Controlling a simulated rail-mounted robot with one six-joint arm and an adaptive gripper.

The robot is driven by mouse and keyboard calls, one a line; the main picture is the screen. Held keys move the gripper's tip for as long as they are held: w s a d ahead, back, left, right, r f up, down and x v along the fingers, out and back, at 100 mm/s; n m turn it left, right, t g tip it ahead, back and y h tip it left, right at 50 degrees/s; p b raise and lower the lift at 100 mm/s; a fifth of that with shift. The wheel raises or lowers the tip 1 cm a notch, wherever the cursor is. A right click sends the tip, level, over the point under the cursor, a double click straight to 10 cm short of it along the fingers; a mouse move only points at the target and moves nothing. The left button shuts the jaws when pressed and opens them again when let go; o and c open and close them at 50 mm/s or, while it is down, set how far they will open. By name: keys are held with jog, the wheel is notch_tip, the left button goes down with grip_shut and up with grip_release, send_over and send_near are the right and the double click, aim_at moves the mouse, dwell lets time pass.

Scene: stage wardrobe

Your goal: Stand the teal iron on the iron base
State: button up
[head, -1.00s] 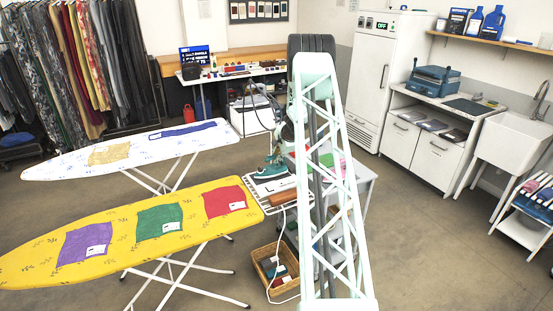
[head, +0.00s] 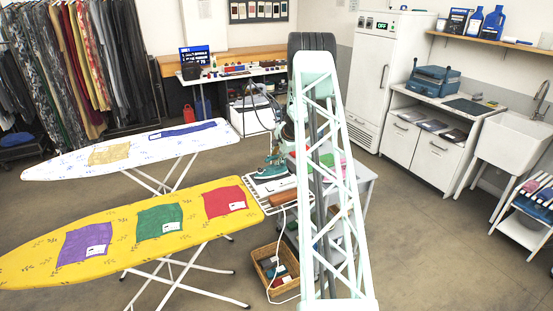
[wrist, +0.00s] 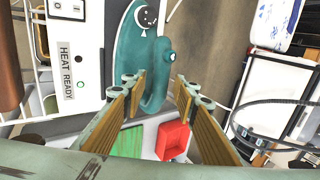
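The teal iron (head: 269,169) is at the right end of the yellow ironing board, directly at the white iron base (head: 268,187). In the wrist view the teal iron (wrist: 137,50) lies beside the base's white panel (wrist: 75,72), marked HEAT READY with a green light. I cannot tell whether the iron touches the base. My gripper (wrist: 162,85) has two wood-faced fingers, set apart on either side of the iron's handle. A gap shows between the handle and the right finger. In the head view my gripper is small and partly hidden by my own lattice arm.
The yellow ironing board (head: 120,224) and white ironing board (head: 75,163) stand to the left. A wicker basket (head: 258,262) is on the floor below the base. In the wrist view a red block (wrist: 172,140) and a green piece (wrist: 123,142) lie beyond the fingers.

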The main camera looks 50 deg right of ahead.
jog(key=v, duration=1.1)
jog(key=shift+r, duration=0.3)
jog(key=shift+s, duration=0.1)
dwell(0.6)
jog(key=shift+a, duration=0.15)
